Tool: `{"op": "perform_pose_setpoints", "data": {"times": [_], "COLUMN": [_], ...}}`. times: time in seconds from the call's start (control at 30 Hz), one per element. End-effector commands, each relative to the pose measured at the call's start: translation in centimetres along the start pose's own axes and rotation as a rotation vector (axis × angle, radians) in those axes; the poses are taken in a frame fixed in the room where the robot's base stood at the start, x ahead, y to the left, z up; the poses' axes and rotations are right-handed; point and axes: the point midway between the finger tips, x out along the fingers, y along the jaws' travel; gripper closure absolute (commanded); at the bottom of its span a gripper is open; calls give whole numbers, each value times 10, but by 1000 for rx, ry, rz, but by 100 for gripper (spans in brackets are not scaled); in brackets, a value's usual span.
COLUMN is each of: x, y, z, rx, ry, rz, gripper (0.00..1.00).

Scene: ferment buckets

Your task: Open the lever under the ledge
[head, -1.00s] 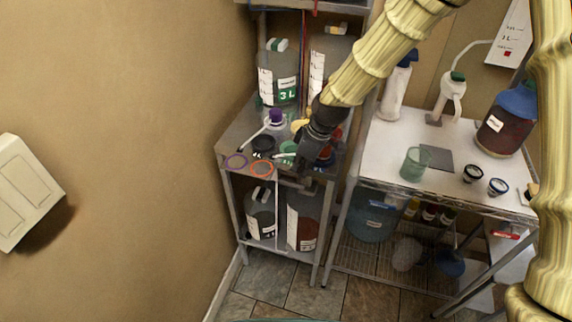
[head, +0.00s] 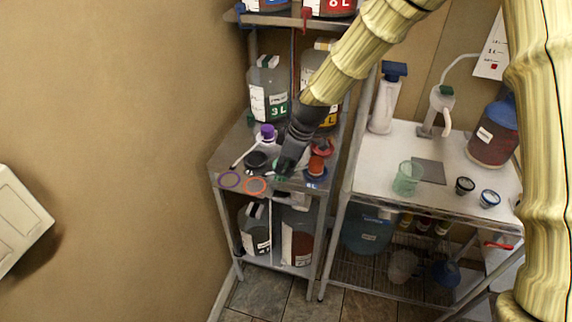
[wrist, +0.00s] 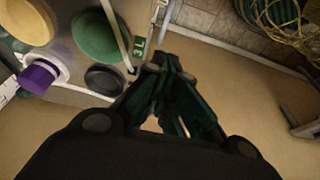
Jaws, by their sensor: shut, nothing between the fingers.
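My gripper (head: 284,167) is shut and empty. In the head view it points down at the front part of the small metal shelf's top (head: 232,160), among the lids. In the wrist view its dark green fingers (wrist: 160,68) come together near a white tube and a 3 L label. I cannot pick out for sure which part is the lever. A red handle (head: 497,245) shows below the right table's front edge, far right of my gripper. A red tap (head: 305,14) and a blue tap (head: 240,15) show at the upper shelf's edge.
Jugs (head: 254,228) stand below. The right table (head: 376,160) holds a green beaker (head: 407,178). Floor in front is open.

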Motion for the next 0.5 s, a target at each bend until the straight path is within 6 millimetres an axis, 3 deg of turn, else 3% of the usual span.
{"op": "perform_pose_setpoints", "data": {"times": [0.5], "x": [60], "y": [0], "z": [0], "rx": [0], "ry": [-1], "rz": [-1], "gripper": [100]}}
